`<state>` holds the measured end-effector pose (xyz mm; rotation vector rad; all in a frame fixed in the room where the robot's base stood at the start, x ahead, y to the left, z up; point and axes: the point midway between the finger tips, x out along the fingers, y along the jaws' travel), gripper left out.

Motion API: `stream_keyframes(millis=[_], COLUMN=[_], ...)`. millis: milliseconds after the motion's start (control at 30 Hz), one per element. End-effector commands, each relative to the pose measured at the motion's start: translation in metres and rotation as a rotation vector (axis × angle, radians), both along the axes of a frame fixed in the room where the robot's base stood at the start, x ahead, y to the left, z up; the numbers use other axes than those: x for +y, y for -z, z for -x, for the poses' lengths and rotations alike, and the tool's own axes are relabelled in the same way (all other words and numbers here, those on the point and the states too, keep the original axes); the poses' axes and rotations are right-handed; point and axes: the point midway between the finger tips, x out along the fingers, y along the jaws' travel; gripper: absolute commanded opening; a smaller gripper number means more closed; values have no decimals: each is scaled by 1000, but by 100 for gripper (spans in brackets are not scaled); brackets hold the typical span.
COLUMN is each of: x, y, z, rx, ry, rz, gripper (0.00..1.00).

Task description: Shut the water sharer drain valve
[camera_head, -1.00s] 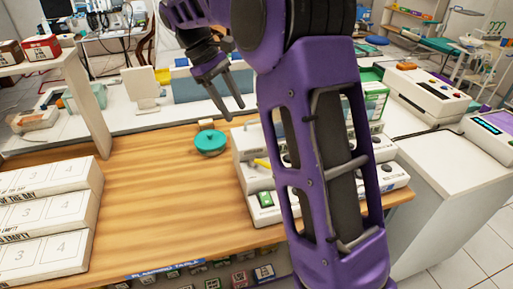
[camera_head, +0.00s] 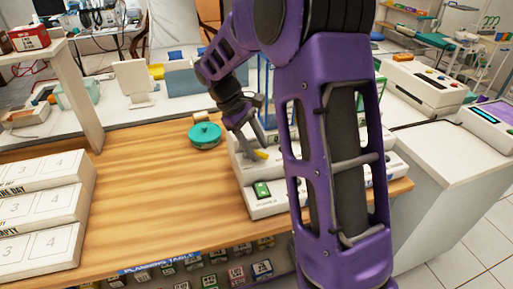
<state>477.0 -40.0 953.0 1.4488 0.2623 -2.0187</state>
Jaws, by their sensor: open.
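A yellow lever (camera_head: 261,155) shows on the front of a stack of white devices (camera_head: 272,206) at the right of the wooden table. It may be the drain valve; I can read no label naming the water sharer. My gripper (camera_head: 253,148) is open and points down at the devices, with its fingers close to the yellow lever. I cannot tell whether they touch it. My purple arm hides the middle of the device stack.
A teal round lidded pot (camera_head: 205,135) stands on the wooden table (camera_head: 155,190), left of my gripper. White boxes (camera_head: 40,215) are stacked at the left. The table between them is clear. A white counter with a machine (camera_head: 424,86) stands at the right.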

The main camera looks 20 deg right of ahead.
Motion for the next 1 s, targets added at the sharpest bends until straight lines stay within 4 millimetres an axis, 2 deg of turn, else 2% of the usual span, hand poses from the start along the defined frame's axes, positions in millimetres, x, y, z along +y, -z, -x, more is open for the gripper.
stream_keyframes(millis=[267, 367, 567, 1000], x=[-1, -1, -1, -1], y=[2, 2, 2, 1], z=[0, 0, 0, 0], rx=[0, 0, 0, -1], ry=[0, 0, 0, -22], rz=[0, 0, 0, 0], gripper=[49, 35, 0, 0])
